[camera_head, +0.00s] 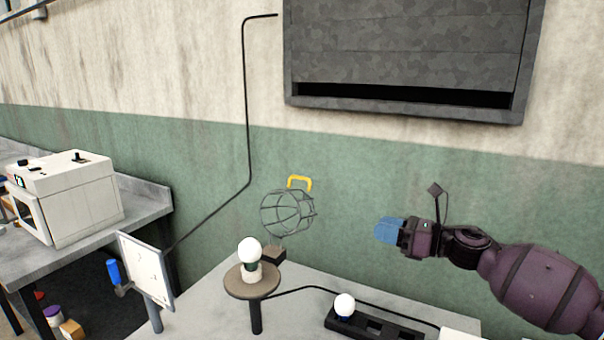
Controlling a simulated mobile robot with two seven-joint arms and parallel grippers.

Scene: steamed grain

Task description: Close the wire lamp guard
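The wire lamp guard (287,212) is a dark wire cage with a yellow handle (299,183) at its top. It shows above and behind a white bulb (250,251), tipped sideways, and is not around the bulb. The bulb stands upright in a socket on a round brown stand (236,284). My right gripper (388,231), with blue fingertips, is to the right of the guard and apart from it, pointing left. Its fingers overlap in this view, so I cannot tell whether it is open. My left gripper is not in view.
A second white bulb (344,304) sits in a black holder (372,324) on the grey table (310,279). A white panel on a post (146,270) stands at the left. A white machine (75,198) is on the far-left counter. A dark shutter (405,50) is on the wall above.

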